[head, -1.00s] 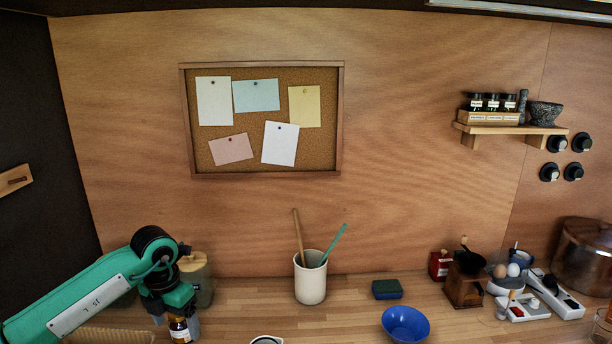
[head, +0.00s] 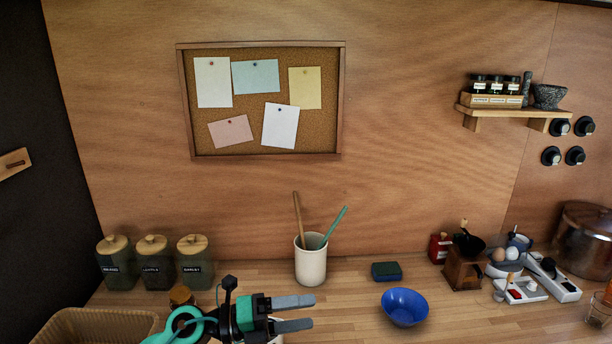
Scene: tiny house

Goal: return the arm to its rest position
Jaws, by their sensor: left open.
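My left gripper (head: 292,314) is at the bottom of the head view, left of the middle. Its two grey fingers point to the right and stand apart with nothing between them. My green left arm (head: 180,329) comes in from the lower left behind it. A small jar with a brown lid (head: 181,296) stands on the counter just behind the arm, apart from the fingers, its lower part hidden. A white item under the gripper is mostly hidden. My right gripper is not in view.
Several lidded canisters (head: 154,262) stand at the back left, beside a wicker basket (head: 85,318). A white utensil crock (head: 310,262), a blue bowl (head: 405,306) and a sponge (head: 386,271) stand to the right. A coffee grinder (head: 463,270) and power strips are farther right.

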